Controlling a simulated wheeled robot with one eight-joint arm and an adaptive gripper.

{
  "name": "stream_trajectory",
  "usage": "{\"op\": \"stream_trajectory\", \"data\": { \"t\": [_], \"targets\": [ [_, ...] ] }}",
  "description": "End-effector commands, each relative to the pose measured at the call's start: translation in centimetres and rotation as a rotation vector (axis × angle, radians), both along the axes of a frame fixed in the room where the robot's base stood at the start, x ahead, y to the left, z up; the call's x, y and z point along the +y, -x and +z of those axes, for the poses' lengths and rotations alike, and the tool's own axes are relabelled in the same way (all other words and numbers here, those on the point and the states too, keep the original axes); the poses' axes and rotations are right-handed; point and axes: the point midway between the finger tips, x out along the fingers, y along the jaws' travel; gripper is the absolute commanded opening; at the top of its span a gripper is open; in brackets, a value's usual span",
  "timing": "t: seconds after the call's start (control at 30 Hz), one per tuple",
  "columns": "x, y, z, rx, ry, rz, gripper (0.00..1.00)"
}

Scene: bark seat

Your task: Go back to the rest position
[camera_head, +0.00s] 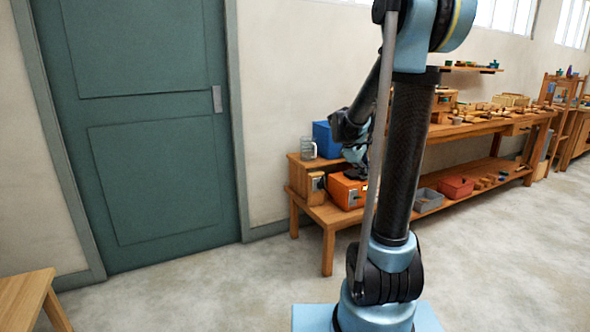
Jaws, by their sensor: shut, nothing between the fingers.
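My arm stands upright in the right middle of the view, with a dark upper link and light blue joints. Its forearm folds back down behind the upper link. My gripper (356,174) hangs at the end of the forearm, small, dark and partly hidden by the arm's thin rod. It looks shut and empty. In the picture it lies in front of the near end of the wooden workbench, close to an orange box (345,192); I cannot tell the distance between them.
The workbench (312,213) runs along the wall to the right, carrying a glass mug (308,148), a blue box (325,140) and several wooden pieces. A grey bin (428,199) and red bin (455,187) sit low. A green door (150,130) and wooden stool (25,292) are left. Open floor lies between.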

Motion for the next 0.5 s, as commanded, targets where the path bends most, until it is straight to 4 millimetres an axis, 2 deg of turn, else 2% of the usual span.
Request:
{"op": "stream_trajectory", "data": {
  "t": [0.03,0.1,0.5],
  "targets": [
    [0.1,1.5,0.2,-0.010,-0.023,-0.025,0.00],
    [0.3,3.4,0.3,-0.024,-0.058,-0.062,0.00],
    [2.0,13.7,-0.3,-0.094,-0.253,-0.286,0.00]
  ]
}}
